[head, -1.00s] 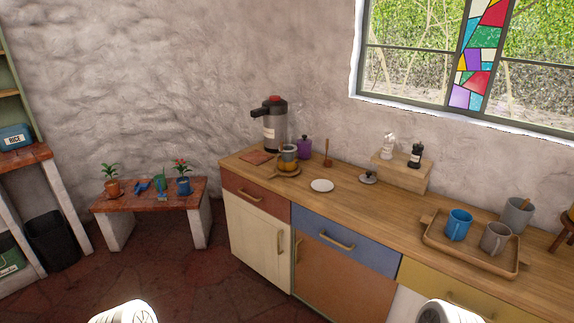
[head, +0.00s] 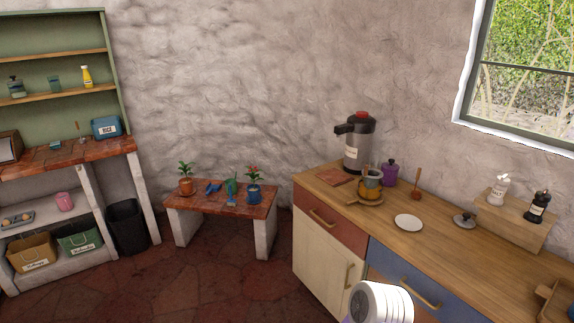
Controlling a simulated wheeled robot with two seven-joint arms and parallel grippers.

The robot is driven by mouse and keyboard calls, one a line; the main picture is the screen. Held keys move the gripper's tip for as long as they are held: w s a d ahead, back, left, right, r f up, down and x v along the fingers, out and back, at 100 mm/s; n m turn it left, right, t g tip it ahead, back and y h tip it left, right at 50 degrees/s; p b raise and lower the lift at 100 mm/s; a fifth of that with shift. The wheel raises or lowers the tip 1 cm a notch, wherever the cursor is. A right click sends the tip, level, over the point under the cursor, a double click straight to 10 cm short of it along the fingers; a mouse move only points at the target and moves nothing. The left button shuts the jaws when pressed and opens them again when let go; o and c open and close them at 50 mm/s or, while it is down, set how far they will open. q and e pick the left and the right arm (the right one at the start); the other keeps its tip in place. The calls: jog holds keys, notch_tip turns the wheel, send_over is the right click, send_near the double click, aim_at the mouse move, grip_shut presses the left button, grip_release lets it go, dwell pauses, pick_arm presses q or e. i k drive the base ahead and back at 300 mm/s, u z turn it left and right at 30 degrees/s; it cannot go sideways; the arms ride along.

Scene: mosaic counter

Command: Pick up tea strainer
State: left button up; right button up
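No item on the wooden counter (head: 440,245) can be told for certain as the tea strainer; it is too small to make out. A yellow and grey cup-like item (head: 371,182) stands on a round wooden board (head: 366,200), and its top detail is unclear. A small dark grey item with a knob (head: 464,220) lies further right on the counter. Neither gripper shows in the head view. Only a white rounded part of my own arm shows at the bottom edge, in front of the drawers.
Near the cup stand an airpot (head: 353,150), a purple jar (head: 389,173), a wooden utensil (head: 416,187) and a white plate (head: 408,222). Shakers stand on a wooden box (head: 512,221). A low bench (head: 225,203) holds plants. Shelves (head: 62,95) stand left. The floor between is open.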

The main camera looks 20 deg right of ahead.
aim_at(371, 173)
jog(key=u, duration=0.2)
jog(key=i, duration=1.8)
jog(key=z, duration=0.5)
